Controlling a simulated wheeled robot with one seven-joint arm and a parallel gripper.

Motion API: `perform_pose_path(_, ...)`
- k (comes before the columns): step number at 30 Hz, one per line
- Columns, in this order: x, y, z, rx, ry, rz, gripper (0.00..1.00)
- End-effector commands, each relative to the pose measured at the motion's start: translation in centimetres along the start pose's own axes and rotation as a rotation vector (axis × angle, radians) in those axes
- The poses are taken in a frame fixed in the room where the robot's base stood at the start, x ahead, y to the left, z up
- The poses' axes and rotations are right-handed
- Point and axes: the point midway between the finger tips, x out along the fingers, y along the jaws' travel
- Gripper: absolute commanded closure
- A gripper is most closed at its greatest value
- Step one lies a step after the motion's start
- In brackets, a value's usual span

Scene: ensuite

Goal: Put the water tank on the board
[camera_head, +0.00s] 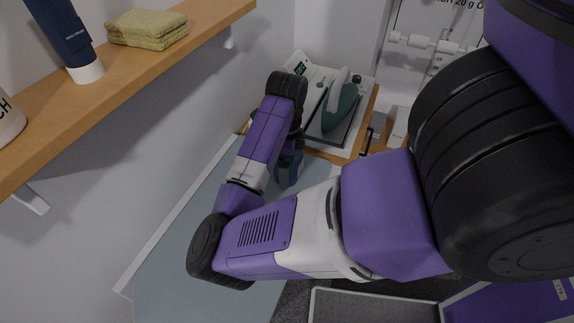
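The board (215,200) is a long pale blue-grey surface in the lower left, partly covered by my arm. A dark blue-teal piece (288,168) shows just below my wrist, above the board's far right edge. It may be the water tank, but I cannot tell it apart from the end of my gripper. My gripper's fingers are mostly hidden behind my wrist and forearm, so I cannot see whether they are open or shut.
A teal iron (341,106) rests on a white station (304,70) on a wooden top (367,115) beyond the board. A wooden shelf (130,65) at upper left holds a yellow-green folded cloth (147,29) and a blue tube (62,32). A grey-rimmed tray (370,305) lies below.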

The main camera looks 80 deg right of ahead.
Motion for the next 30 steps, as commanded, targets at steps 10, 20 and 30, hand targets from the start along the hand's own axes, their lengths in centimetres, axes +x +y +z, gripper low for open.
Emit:
perform_pose_path(10, 0.2, 0.0, 0.0, 0.000, 0.000, 0.000, 0.00)
perform_pose_path(20, -3.3, 0.0, 0.0, 0.000, -0.001, 0.000, 0.00)
perform_pose_path(30, -8.7, -0.1, 0.0, 0.003, -0.002, -0.003, 0.00)
